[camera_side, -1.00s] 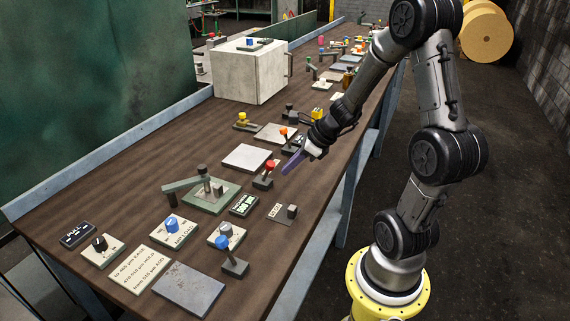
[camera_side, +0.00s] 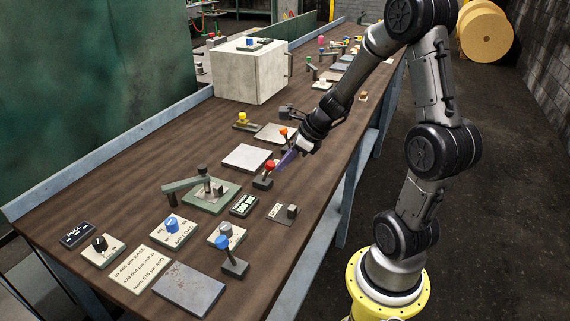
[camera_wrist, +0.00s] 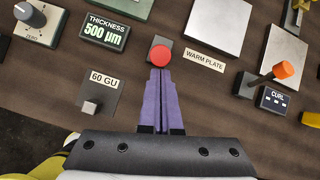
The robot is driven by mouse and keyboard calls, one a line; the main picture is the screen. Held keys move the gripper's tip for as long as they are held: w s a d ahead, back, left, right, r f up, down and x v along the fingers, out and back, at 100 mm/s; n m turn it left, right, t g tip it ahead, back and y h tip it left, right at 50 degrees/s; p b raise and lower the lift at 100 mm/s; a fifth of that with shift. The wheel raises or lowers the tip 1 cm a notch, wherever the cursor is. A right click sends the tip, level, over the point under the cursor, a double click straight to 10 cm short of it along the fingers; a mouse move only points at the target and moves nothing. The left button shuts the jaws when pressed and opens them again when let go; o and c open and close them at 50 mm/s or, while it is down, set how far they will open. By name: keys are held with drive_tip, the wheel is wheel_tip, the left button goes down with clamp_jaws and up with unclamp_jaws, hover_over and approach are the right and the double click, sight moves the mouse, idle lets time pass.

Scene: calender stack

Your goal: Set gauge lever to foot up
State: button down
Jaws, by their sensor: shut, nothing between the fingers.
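The green-based gauge (camera_side: 205,207) with a grey-green arm over its plate stands mid-table in the side view; only its green edge (camera_wrist: 125,7) shows in the wrist view. A red-knobbed lever (camera_side: 270,165) on a dark base stands just right of the gauge; its red knob (camera_wrist: 161,55) is also in the wrist view. No label readable here names it the gauge lever. My gripper (camera_side: 280,167) has purple fingers, shut and empty. In the wrist view the fingertips (camera_wrist: 160,72) are right below the red knob; I cannot tell whether they touch it.
A thickness display (camera_wrist: 104,31) reads 500 µm. A 60 GU panel (camera_wrist: 97,98) lies left of the fingers, and a WARM PLATE label (camera_wrist: 204,60) is to the right. An orange-knobbed lever (camera_wrist: 265,80) is farther right. A blue-knobbed lever (camera_side: 233,262) stands nearer the front.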

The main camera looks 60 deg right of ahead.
drive_tip(key=shift+w+r+g, duration=0.3)
drive_tip(key=shift+w+g, duration=0.15)
drive_tip(key=shift+g, duration=0.05)
drive_tip(key=w+g, duration=0.1)
drive_tip(key=w+r+g, duration=0.1)
drive_tip(key=g, duration=0.1)
drive_tip(key=w+g, duration=0.1)
drive_tip(key=shift+w+r+g, duration=0.25)
drive_tip(key=shift+w+g, duration=0.15)
drive_tip(key=shift+w, duration=1.3)
drive_tip(key=shift+r, duration=0.1)
wheel_tip(320, 180, up, 11)
drive_tip(key=s+d, duration=0.1)
drive_tip(key=s, duration=0.1)
drive_tip(key=shift+s+d+r, duration=0.15)
drive_tip(key=shift+s+d, duration=0.15)
